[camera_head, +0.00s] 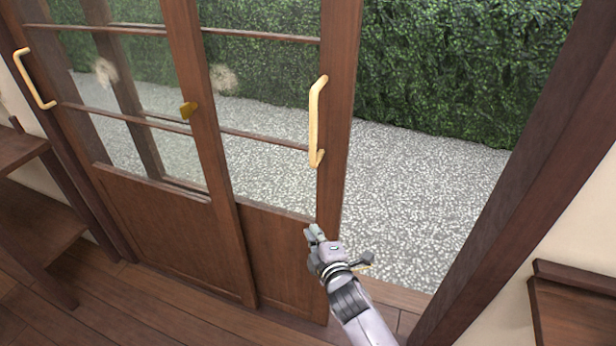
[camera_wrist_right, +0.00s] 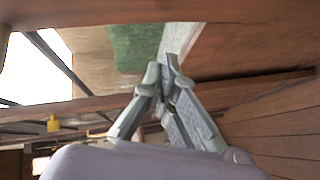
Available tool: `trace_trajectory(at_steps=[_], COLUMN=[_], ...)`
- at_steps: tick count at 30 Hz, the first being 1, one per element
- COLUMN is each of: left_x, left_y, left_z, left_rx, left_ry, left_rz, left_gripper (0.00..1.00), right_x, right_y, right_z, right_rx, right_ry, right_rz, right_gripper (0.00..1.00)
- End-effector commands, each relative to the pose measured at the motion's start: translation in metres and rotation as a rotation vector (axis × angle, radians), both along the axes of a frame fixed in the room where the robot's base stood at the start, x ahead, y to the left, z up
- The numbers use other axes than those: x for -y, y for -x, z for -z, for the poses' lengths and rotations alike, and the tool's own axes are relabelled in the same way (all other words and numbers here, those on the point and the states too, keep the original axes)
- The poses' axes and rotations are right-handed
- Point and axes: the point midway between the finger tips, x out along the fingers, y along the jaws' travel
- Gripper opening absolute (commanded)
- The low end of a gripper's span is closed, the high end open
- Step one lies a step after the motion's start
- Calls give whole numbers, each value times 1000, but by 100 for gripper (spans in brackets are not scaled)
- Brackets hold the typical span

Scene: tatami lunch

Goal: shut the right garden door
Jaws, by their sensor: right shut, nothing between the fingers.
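The right garden door (camera_head: 282,255) is a brown wood sliding door with glass panes above and a solid panel below. It stands partly behind the left garden door (camera_head: 165,225), and a wide gap is open between its right edge and the door post (camera_head: 535,190). A pale bar handle (camera_head: 316,122) is upright on its right stile. My right gripper (camera_head: 313,234) is shut and empty, below the handle and in front of the stile's lower part. I cannot tell whether it touches the door. Its closed fingers (camera_wrist_right: 162,75) also show in the right wrist view. My left gripper is out of view.
Pale gravel (camera_head: 420,195) and a green hedge (camera_head: 450,65) lie beyond the opening. Wooden shelves (camera_head: 35,215) stand at the left, and another wooden piece (camera_head: 570,305) at the lower right.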

Motion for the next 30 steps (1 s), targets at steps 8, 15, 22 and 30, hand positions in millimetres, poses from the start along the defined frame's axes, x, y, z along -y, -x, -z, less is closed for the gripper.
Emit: trace_trajectory(at_steps=[8, 15, 22, 30], left_x=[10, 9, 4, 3], left_y=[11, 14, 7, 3], left_z=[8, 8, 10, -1], left_rx=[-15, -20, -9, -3], left_ry=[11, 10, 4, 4], left_rz=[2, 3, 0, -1], left_gripper=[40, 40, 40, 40], right_x=[-26, -36, -51, -37], right_y=[-12, -40, -84, -98], right_z=[-117, -122, -121, -122], right_rx=[278, 287, 284, 283], right_ry=[134, 139, 136, 141], right_rz=[-49, -51, -50, -50], right_gripper=[0, 0, 0, 0])
